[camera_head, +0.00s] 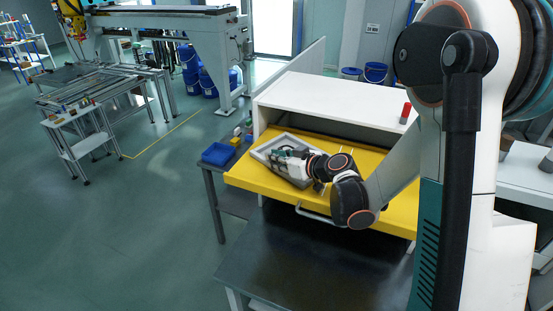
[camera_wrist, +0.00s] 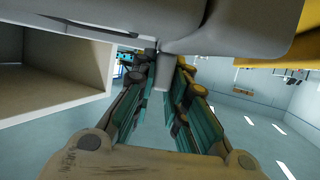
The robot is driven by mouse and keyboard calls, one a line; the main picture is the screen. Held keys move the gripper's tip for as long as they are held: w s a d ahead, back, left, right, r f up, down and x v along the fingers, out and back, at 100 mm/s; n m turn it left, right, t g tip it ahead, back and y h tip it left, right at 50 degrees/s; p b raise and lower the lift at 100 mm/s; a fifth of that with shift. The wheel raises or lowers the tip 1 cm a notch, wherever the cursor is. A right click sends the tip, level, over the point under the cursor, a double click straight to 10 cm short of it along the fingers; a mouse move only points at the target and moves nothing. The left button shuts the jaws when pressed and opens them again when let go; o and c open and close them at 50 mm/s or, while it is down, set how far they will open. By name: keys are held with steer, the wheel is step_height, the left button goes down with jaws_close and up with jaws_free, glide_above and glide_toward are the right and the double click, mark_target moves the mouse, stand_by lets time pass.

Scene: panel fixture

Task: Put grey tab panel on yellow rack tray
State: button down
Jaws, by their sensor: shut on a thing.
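The grey tab panel (camera_head: 263,154) is a shallow light-grey piece with a raised rim, at the left part of the yellow rack tray (camera_head: 345,160). In the wrist view the panel (camera_wrist: 190,20) fills the top, its tab (camera_wrist: 168,72) reaching between my fingers. My gripper (camera_head: 283,154) is shut on the tab; its teal-padded fingers (camera_wrist: 160,85) lie on both sides. The gripper hides part of the panel in the head view. I cannot tell whether the panel touches the tray. A yellow edge (camera_wrist: 310,38) shows at the wrist view's upper right.
A white cabinet top (camera_head: 330,98) overhangs the back of the tray, with a red cylinder (camera_head: 405,113) on it. A blue bin (camera_head: 218,154) stands left of the tray. A dark table (camera_head: 300,265) lies in front. The tray's middle looks bare.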

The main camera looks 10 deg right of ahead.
steer(key=c, duration=2)
jaws_free()
steer(key=shift+f, duration=0.15)
steer(key=o, duration=0.4)
steer(key=shift+r, duration=0.25)
steer(key=v, duration=1.2)
